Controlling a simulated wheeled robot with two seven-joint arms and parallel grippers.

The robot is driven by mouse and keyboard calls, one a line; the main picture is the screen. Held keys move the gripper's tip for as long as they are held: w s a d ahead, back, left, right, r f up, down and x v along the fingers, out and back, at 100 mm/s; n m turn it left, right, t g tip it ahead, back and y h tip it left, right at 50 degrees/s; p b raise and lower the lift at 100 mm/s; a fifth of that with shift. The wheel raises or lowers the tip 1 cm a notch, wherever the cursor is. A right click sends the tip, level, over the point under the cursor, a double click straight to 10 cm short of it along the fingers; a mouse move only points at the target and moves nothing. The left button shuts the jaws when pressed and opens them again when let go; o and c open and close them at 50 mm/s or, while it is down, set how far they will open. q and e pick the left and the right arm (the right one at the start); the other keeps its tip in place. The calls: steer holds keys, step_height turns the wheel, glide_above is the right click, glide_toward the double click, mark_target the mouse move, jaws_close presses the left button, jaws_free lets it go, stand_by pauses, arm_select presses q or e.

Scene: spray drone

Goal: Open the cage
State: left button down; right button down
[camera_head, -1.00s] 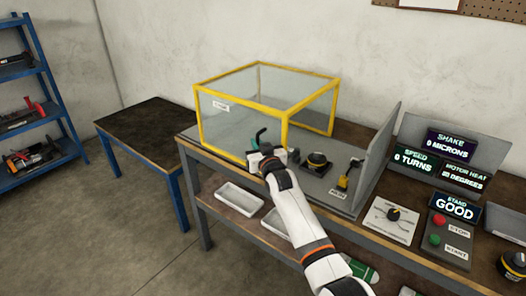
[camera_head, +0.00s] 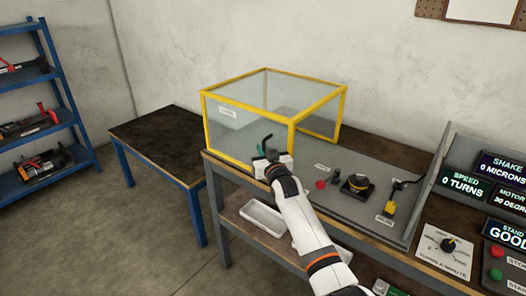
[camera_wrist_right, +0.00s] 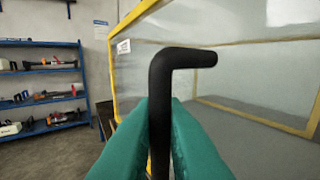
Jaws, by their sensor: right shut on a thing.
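The cage (camera_head: 246,105) is a box of clear panels in a yellow frame with a small white label. It stands at the left end of the workbench, and it also fills the right of the wrist view (camera_wrist_right: 235,72). My right gripper (camera_head: 266,152), with teal fingers, is at the cage's lower front. It is shut on a black bent handle (camera_wrist_right: 161,95), whose top turns right in the wrist view. The handle's lower end is hidden between the fingers, so its joint to the cage does not show. My left gripper is not in view.
A grey upright panel (camera_head: 432,185) and displays stand farther right. A low table (camera_head: 165,140) is left.

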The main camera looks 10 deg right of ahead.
steer(key=c, duration=1.5)
jaws_free()
steer(key=shift+c, duration=0.2)
steer(key=s+d, duration=0.1)
steer(key=s, duration=1.1)
steer(key=shift+b, duration=0.45)
